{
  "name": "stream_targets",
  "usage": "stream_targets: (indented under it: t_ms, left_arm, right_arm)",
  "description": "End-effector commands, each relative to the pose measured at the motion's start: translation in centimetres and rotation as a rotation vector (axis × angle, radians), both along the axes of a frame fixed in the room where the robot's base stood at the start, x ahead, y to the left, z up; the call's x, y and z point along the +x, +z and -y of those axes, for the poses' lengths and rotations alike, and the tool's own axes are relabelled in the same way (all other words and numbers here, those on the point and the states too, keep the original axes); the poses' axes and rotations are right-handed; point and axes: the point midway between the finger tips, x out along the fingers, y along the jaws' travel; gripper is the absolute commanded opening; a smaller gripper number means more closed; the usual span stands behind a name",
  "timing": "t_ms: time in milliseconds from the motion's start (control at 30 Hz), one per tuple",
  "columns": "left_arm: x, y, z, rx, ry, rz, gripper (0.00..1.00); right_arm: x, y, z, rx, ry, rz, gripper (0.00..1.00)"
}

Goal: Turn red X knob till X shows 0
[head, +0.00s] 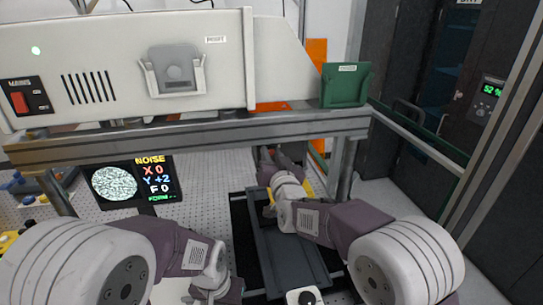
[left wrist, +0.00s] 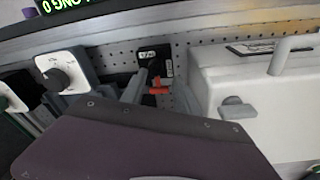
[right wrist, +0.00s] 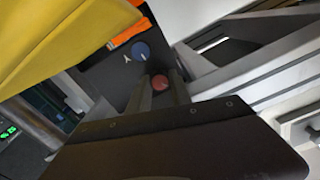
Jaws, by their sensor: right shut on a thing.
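The display (head: 131,180) under the shelf reads NOISE, X 0 in red, Y +2 and F 0, beside a speckled round image. In the right wrist view the red knob (right wrist: 160,84) sits between the fingertips of my right gripper (right wrist: 163,86), which is shut on it. In the head view my right gripper (head: 278,160) reaches under the shelf edge, and the red knob is hidden there. A blue knob (right wrist: 141,50) with a white mark is just beyond the red one. My left gripper (left wrist: 160,92) is open, its fingers apart, low over the bench.
A grey shelf beam (head: 190,140) crosses above my right gripper, carrying a white cabinet (head: 120,65) and a green box (head: 346,85). A yellow surface (right wrist: 60,40) is close beside my right gripper. A black dial on a white block (left wrist: 62,74) is near my left gripper.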

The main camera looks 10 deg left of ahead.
Motion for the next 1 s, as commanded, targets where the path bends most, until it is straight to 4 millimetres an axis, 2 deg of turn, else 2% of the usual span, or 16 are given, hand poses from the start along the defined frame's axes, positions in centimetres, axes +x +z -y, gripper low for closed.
stream_targets:
  t_ms: [367,400,767,1000]
  left_arm:
    - [0.0,0.0,0.0,0.000,0.000,0.000,0.36]
    - [0.0,0.0,0.0,0.000,0.000,0.000,0.36]
    - [0.0,-0.4,0.0,0.000,0.000,0.000,0.36]
    - [0.0,-2.5,0.0,0.000,0.000,0.000,0.36]
  right_arm:
    - [0.0,0.3,0.0,0.001,-0.001,0.007,0.00]
    - [0.0,0.3,0.0,0.001,-0.001,0.007,0.34]
    - [-0.5,0.0,0.2,-0.001,0.000,0.004,0.34]
    - [-5.2,-0.2,2.1,0.000,0.001,0.006,0.34]
